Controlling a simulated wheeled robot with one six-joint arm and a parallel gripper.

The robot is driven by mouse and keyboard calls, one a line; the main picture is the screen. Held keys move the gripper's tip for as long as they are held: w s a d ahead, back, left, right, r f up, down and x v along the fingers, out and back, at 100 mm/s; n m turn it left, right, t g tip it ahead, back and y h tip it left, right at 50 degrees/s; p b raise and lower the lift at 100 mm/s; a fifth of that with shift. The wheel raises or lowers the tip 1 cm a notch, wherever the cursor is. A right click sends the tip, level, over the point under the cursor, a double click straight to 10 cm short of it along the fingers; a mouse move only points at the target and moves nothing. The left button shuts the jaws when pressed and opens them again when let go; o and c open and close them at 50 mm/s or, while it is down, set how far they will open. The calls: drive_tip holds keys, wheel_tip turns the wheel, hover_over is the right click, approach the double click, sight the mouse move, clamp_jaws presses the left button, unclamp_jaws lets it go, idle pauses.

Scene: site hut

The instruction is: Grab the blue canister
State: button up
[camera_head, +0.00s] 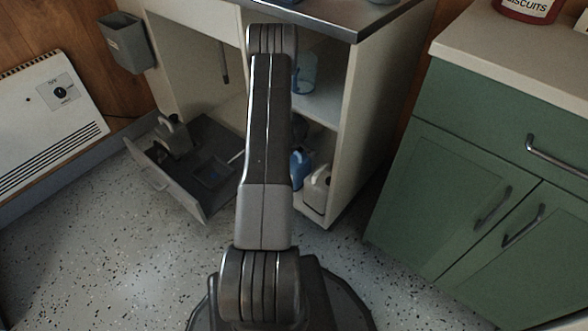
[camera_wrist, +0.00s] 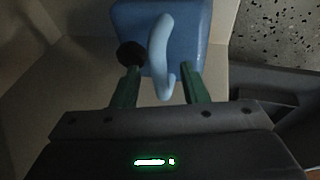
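The blue canister (camera_head: 299,168) stands in the low part of the open cabinet, partly hidden behind my arm. In the wrist view the blue canister (camera_wrist: 190,28) fills the top middle, with a dark round cap and a pale blue handle (camera_wrist: 160,55). My gripper (camera_wrist: 160,72) is open, its two green fingers apart. The handle shows between the fingers, with gaps on both sides. I cannot tell how deep the fingertips reach around it. The head view does not show my gripper.
A pale canister (camera_head: 316,190) stands just right of the blue one. A grey drawer (camera_head: 215,200) is pulled out low, holding a grey can (camera_head: 173,136). A clear blue container (camera_head: 304,73) sits on the shelf above. The cabinet's side wall (camera_head: 352,130) is close on the right.

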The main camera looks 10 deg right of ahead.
drive_tip(key=shift+c, duration=0.4)
clamp_jaws()
idle(0.9)
drive_tip(key=shift+w+r, duration=0.1)
drive_tip(key=shift+r, duration=0.05)
